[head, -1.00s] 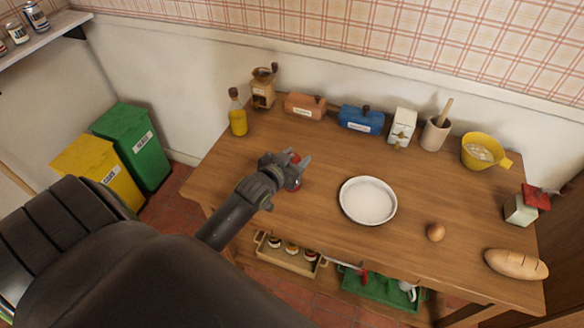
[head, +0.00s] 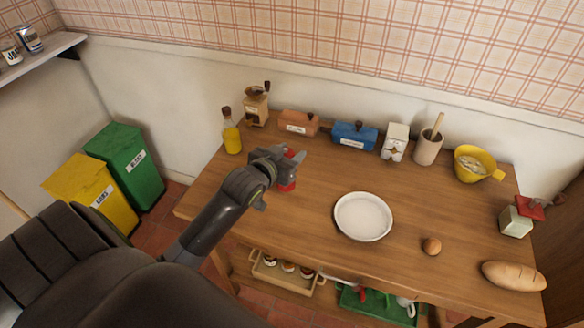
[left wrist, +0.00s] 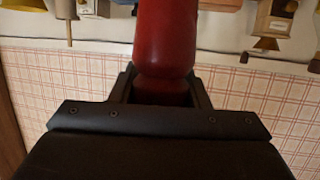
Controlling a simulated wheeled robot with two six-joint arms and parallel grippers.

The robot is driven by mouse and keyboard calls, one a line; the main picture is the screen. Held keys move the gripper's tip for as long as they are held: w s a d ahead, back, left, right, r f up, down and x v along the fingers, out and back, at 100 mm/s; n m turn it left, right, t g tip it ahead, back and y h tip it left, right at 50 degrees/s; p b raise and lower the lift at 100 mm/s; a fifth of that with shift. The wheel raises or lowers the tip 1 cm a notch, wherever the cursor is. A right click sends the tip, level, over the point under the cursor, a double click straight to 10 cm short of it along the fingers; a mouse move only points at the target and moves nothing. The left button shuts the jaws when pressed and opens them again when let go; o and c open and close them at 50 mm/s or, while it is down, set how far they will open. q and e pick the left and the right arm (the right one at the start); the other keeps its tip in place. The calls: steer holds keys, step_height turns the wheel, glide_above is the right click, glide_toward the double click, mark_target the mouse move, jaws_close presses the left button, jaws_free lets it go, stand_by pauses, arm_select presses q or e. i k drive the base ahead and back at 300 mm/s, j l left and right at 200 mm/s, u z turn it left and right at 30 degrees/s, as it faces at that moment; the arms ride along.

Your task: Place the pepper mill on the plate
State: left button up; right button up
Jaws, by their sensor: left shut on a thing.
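The red pepper mill (head: 288,184) is in my left gripper (head: 290,162), over the left part of the table. In the head view the gripper hides part of the mill. In the left wrist view the red mill (left wrist: 165,38) stands between the two fingers, and the gripper (left wrist: 163,84) is shut on it. I cannot tell how far its base is from the table. The round white plate (head: 363,216) lies flat and empty on the table, to the right of the mill and nearer the front. My right gripper is not in view.
A yellow bottle (head: 232,137), grinder (head: 256,107), orange box (head: 298,123), blue box (head: 354,135), utensil crock (head: 428,148) and yellow bowl (head: 474,165) line the back. An egg (head: 432,246) and bread (head: 513,276) lie right of the plate. The tabletop (head: 320,165) between mill and plate is clear.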

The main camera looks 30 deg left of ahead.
mark_target(363, 218)
steer(key=i+l+u, duration=0.2)
steer(key=l, duration=0.45)
steer(key=i+l+u, duration=0.2)
steer(key=l, duration=0.4)
steer(key=l+u, duration=0.2)
steer(key=l, duration=0.45)
